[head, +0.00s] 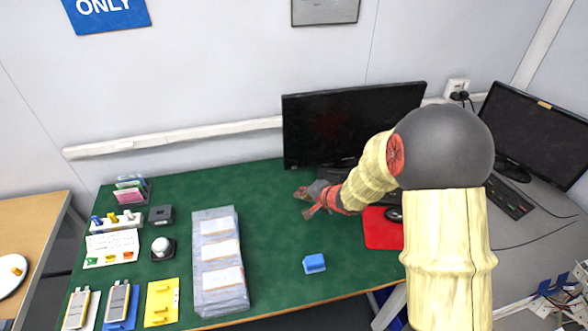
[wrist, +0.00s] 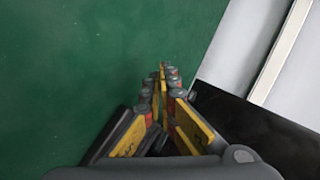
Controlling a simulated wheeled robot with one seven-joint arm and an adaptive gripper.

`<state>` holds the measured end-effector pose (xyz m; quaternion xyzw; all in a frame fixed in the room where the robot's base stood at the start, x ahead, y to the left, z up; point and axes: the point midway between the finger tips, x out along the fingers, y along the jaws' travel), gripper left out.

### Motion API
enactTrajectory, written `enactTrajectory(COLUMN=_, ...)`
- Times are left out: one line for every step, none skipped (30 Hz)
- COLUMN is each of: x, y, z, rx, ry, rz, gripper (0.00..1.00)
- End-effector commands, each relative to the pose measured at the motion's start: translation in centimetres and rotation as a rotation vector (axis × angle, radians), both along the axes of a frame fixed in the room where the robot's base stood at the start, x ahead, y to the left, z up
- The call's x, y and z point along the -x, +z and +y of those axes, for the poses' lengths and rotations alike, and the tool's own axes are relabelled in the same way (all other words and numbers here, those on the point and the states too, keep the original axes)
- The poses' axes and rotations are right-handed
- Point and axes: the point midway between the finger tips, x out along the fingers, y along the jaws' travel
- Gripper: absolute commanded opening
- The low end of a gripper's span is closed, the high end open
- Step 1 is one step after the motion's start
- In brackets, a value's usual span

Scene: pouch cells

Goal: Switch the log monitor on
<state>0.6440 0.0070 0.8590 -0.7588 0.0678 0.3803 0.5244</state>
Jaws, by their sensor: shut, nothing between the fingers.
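A black monitor (head: 340,122) stands at the back of the green table with its screen dark. A second dark monitor (head: 540,128) stands on the grey desk at the right, with a small tan label on its top edge. I cannot tell which one is the log monitor, and no power button can be made out. My gripper (head: 306,203) is shut and empty, in front of the first monitor's lower left part. In the wrist view the closed fingertips (wrist: 165,72) are over green surface, with a black shape (wrist: 255,128), perhaps that monitor, at the right.
My arm hides part of the keyboard and the first monitor's right side. A red mat (head: 380,232) with a mouse (head: 395,214) lies below the arm. A blue block (head: 314,263), bagged stacks (head: 220,262) and pouch cells (head: 117,303) lie left and front. The green table's middle is clear.

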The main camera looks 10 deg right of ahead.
Motion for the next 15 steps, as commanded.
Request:
enactTrajectory(x=-0.3, y=0.0, z=0.0, rx=-0.001, ry=0.0, rz=-0.001, gripper=0.0)
enactTrajectory(x=-0.5, y=0.0, z=0.0, rx=-0.001, ry=0.0, rz=-0.001, gripper=0.0)
enactTrajectory(x=-0.8, y=0.0, z=0.0, rx=-0.001, ry=0.0, rz=-0.002, gripper=0.0)
enactTrajectory(x=-1.1, y=0.0, z=0.0, rx=0.0, ry=0.0, rz=-0.002, gripper=0.0)
enactTrajectory(x=-1.4, y=-0.1, z=0.0, rx=0.0, ry=0.001, rz=-0.001, gripper=0.0)
enactTrajectory(x=-1.8, y=-0.1, z=0.0, rx=0.001, ry=0.001, rz=0.0, gripper=0.0)
enactTrajectory(x=-2.2, y=-0.1, z=0.0, rx=0.001, ry=0.001, rz=0.0, gripper=0.0)
enactTrajectory(x=-2.6, y=-0.1, z=0.0, rx=0.002, ry=0.001, rz=-0.001, gripper=0.0)
enactTrajectory(x=-3.2, y=-0.1, z=0.0, rx=0.002, ry=0.001, rz=-0.001, gripper=0.0)
enactTrajectory(x=-3.6, y=-0.1, z=0.0, rx=0.001, ry=0.001, rz=-0.001, gripper=0.0)
enactTrajectory(x=-4.0, y=-0.1, z=0.0, rx=0.001, ry=0.001, rz=-0.001, gripper=0.0)
enactTrajectory(x=-4.5, y=-0.1, z=0.0, rx=0.0, ry=0.001, rz=-0.001, gripper=0.0)
enactTrajectory(x=-4.9, y=-0.1, z=0.0, rx=0.001, ry=0.001, rz=-0.001, gripper=0.0)
enactTrajectory(x=-5.3, y=-0.1, z=0.0, rx=0.002, ry=0.002, rz=-0.001, gripper=0.0)
enactTrajectory(x=-5.8, y=-0.1, z=0.0, rx=0.001, ry=0.001, rz=0.0, gripper=0.0)
